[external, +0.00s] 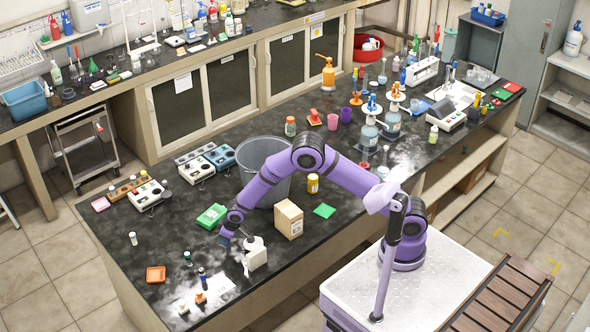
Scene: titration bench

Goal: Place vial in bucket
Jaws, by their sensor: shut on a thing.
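The grey bucket (266,152) stands open and upright on the black bench, behind my forearm. My gripper (226,239) is low over the near left part of the bench, to the left of and nearer than the bucket. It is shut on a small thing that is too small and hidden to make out. A small white-capped vial (133,239) stands upright to the left. A green-capped vial (188,258) and a dark vial (202,273) stand nearer the front edge. I cannot tell which vial the task means.
A brown box (289,219), a green box (212,216) and a yellow jar (313,184) stand around the bucket. An orange dish (156,274) lies at the left.

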